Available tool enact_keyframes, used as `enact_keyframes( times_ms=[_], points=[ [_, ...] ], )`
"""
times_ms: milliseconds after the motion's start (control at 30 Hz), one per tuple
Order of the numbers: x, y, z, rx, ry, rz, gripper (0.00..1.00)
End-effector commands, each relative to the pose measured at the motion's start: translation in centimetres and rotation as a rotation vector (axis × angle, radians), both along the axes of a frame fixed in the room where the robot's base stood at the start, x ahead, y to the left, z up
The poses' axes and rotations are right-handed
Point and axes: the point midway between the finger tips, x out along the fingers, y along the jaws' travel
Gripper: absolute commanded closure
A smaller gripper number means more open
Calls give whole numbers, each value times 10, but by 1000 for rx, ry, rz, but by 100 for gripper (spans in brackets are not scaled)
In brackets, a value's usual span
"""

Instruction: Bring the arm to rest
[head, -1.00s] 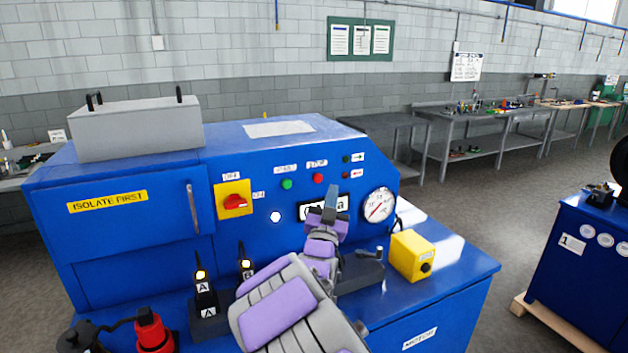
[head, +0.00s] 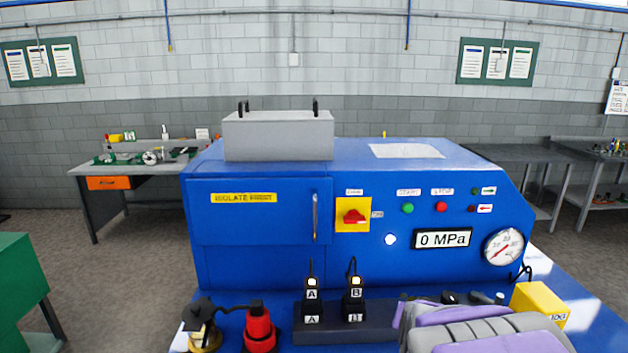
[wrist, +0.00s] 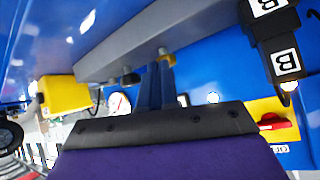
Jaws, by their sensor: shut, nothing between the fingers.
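My arm's purple and grey links (head: 485,328) fill the lower right of the head view, low in front of the blue machine (head: 260,255). My gripper's fingertips cannot be made out there. In the wrist view my gripper (wrist: 156,78) shows its narrow blue fingers together and empty. They point toward a long grey block, with the blue machine beyond. I cannot tell whether the fingertips touch the block.
The grey block (head: 345,336) bears two black units labelled A (head: 312,300) and B (head: 354,298). A red fitting (head: 258,328) stands left of it, and a yellow box (head: 541,300) stands at right. The machine's pressure display (head: 443,239) reads 0 MPa.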

Motion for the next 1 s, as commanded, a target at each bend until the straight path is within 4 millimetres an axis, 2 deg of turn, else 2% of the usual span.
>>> enact_keyframes(
  times_ms=[100,167,300,500,600,700,767,1000],
  points=[
    [-54,28,-16,48,183,85,100],
    [-85,40,-23,64,280,130,100],
    [-163,63,-37,92,512,235,100],
    [-275,77,-44,99,819,365,100],
    [-316,77,-43,93,930,404,100],
    [-341,75,-41,88,999,428,100],
    [-348,74,-40,85,1020,436,100],
    [-353,74,-40,83,1034,439,100]
  ],
)
